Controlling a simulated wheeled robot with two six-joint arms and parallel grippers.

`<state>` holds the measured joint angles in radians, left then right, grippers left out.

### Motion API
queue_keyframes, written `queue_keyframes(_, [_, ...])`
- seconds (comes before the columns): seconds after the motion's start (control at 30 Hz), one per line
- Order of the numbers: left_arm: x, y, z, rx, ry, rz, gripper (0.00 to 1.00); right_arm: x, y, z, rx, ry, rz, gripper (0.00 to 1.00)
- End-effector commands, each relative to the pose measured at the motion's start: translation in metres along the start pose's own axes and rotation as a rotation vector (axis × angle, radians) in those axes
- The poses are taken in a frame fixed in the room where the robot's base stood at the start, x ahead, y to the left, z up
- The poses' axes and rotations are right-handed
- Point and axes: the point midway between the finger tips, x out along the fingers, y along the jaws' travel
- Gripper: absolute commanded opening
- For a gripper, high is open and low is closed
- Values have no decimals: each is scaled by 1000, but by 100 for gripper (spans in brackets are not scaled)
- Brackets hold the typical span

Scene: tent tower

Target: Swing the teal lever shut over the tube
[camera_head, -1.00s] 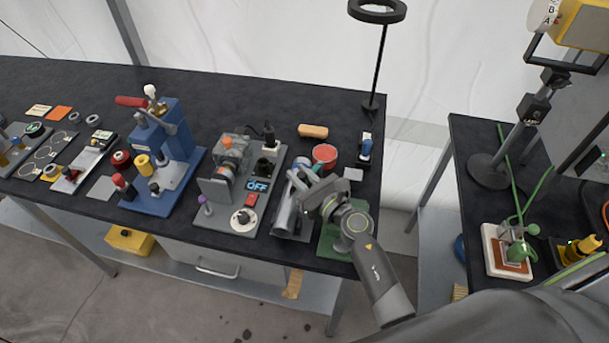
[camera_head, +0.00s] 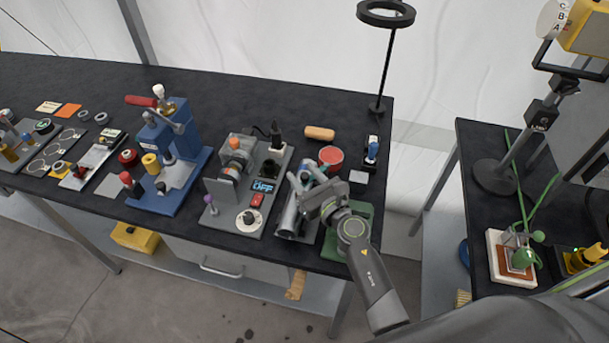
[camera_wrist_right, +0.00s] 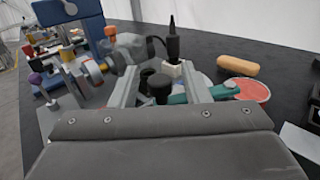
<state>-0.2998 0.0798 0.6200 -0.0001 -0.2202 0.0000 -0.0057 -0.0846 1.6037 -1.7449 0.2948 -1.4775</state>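My right gripper (camera_head: 308,184) is over the fixture with the grey tube (camera_head: 289,218), near the right end of the dark bench. In the right wrist view its two fingers (camera_wrist_right: 160,70) stand apart, with a black knob (camera_wrist_right: 159,88) showing between them. The teal lever (camera_wrist_right: 204,92) shows beside and partly behind the right-hand finger. Only a small teal part (camera_head: 321,169) shows in the head view, as the gripper hides most of the lever. I cannot tell whether a finger touches the lever. My left gripper is not in view.
A panel with an OFF display (camera_head: 263,186) and a blue press (camera_head: 168,160) stand to the left. A red-topped round tin (camera_head: 331,156), a tan roll (camera_head: 319,133) and a ring lamp (camera_head: 385,14) are behind. A green pad (camera_head: 333,243) lies at right.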

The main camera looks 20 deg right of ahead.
Motion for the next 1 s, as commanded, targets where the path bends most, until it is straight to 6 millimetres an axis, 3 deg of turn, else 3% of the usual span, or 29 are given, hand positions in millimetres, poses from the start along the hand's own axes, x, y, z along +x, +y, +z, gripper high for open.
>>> queue_keyframes(0.2, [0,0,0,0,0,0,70,-3,0,-1,0,1,0,42])
queue_keyframes(0.37, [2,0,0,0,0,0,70,-21,-1,-2,0,1,-2,42])
queue_keyframes(1.0, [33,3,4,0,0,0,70,-150,0,-3,0,2,0,42])
